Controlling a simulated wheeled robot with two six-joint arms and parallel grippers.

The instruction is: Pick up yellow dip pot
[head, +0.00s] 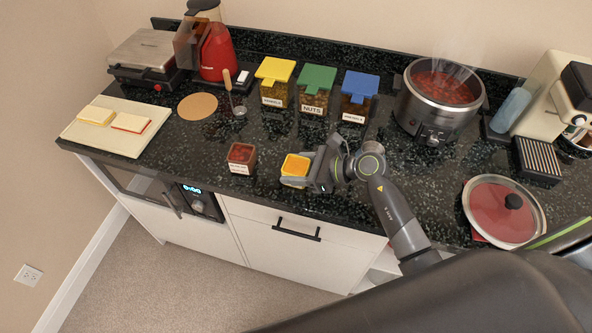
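The yellow dip pot (295,166) is a small square pot with a bright yellow top, near the front edge of the black speckled counter (262,205). My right gripper (301,171) reaches it from the right, with its fingers close around the pot's right side. Whether the fingers press on the pot or stand a little apart is too small to tell. The pot looks upright, and its right side is partly hidden by the gripper. My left gripper is not in view.
A red dip pot (241,158) stands left of the yellow one. Behind are yellow, green (316,87) and blue-lidded canisters and a steaming cooker (438,98). A lidded pan (504,211) stands at right. A board (118,127) with bread-like slices lies left.

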